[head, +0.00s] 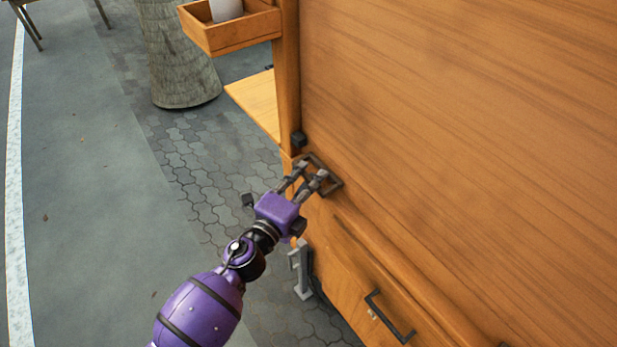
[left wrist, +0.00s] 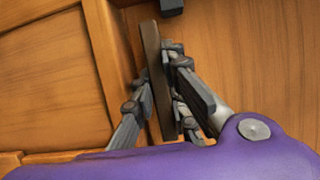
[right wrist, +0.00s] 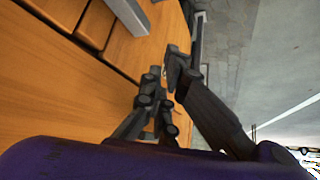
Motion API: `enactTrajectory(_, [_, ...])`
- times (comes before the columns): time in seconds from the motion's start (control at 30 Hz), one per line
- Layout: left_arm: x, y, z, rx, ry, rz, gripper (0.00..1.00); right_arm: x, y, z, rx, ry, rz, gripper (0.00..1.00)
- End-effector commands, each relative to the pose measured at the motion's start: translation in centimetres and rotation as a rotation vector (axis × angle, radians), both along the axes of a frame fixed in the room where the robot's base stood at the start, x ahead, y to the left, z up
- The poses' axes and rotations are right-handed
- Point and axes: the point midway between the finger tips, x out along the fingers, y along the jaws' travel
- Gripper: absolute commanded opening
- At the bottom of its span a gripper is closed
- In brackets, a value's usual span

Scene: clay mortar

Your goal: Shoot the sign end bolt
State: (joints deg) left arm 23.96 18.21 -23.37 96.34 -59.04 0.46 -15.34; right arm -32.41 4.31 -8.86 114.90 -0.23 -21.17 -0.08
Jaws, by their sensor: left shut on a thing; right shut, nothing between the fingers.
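A dark metal bar (head: 336,183), which looks like the bolt's handle, sits low at the near left corner of a large wooden panel (head: 450,110). My left gripper (head: 314,176) is at the bar, with its fingers shut on it. In the left wrist view the bar (left wrist: 151,50) stands between the fingers, against the wood. A small black block (head: 299,138) is fixed just above it. The fingers hide part of the bar, and I cannot tell how far the bolt is slid. My right gripper (right wrist: 165,75) shows only in the right wrist view, shut and empty beside a wooden face.
A drawer handle (head: 388,318) sticks out at the lower right. A grey metal post (head: 301,270) stands below my left gripper. An open wooden tray (head: 232,34) with a white object (head: 226,9) juts out at the top.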

Motion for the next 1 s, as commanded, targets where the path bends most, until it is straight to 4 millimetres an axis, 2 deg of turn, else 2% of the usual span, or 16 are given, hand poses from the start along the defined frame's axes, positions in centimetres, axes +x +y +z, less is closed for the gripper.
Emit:
enactTrajectory(0.27, [0.3,0.2,0.0,0.0,0.0,0.0,0.0,-0.3,0.0,-0.1,-0.001,0.005,-0.001,0.0])
enactTrajectory(0.5, [3.5,2.5,-0.1,0.003,0.001,0.0,0.0,-0.4,0.0,-0.4,-0.001,0.009,0.001,0.0])
enactTrajectory(0.6, [4.1,3.0,-0.1,0.0,0.002,0.001,0.0,-0.3,0.0,-0.4,-0.001,0.008,0.001,0.0])
enactTrajectory(0.87, [4.3,3.2,0.0,0.0,0.001,0.004,0.0,0.1,0.0,-0.3,-0.001,0.001,0.003,0.0])
enactTrajectory(0.9, [4.3,3.2,0.0,0.0,0.001,0.005,0.15,0.1,0.0,-0.3,-0.001,0.0,0.003,0.0])
enactTrajectory(1.0, [4.3,3.2,0.0,0.0,0.0,0.005,0.28,0.1,0.0,-0.3,-0.001,0.0,0.003,0.0])
